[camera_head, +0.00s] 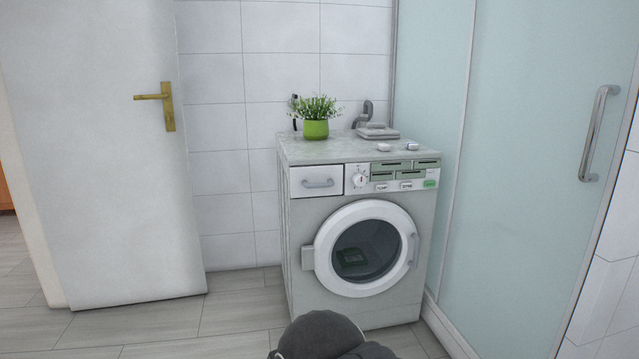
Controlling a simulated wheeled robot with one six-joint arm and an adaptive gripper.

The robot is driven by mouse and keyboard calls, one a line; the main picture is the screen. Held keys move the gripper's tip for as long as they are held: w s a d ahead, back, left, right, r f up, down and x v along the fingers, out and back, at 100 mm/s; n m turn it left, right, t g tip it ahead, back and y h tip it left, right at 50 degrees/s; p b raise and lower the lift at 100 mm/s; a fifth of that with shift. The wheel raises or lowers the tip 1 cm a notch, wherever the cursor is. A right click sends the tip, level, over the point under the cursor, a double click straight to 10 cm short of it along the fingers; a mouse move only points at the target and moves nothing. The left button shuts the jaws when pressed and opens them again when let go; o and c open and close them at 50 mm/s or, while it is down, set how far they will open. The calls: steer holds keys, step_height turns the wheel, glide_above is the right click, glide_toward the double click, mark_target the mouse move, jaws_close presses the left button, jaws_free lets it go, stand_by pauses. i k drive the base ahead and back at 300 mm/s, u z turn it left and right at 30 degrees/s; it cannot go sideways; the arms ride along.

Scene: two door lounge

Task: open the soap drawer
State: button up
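The soap drawer (316,180) is a white front with a grey curved handle (317,183) at the upper left of the washing machine (300,230). It looks shut, flush with the machine's front. The machine's round door (332,287) is shut too. A dark grey rounded part of my arm shows at the bottom middle, in front of and below the machine. My gripper's fingers are not in view. Nothing hides the drawer or its handle.
A green potted plant (316,129) and grey and white items (378,132) stand on the machine. A glass shower panel (530,150) with a handle is close on the right. A white door (100,200) stands at the left. The tiled floor (225,315) between is clear.

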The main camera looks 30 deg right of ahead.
mark_target(325, 180)
steer(key=z, duration=0.35)
steer(key=k, duration=0.45)
steer(key=z, duration=1.1)
steer(key=i, duration=0.75)
steer(key=u, duration=0.9)
steer(key=i, duration=0.3)
steer(key=u, duration=0.4)
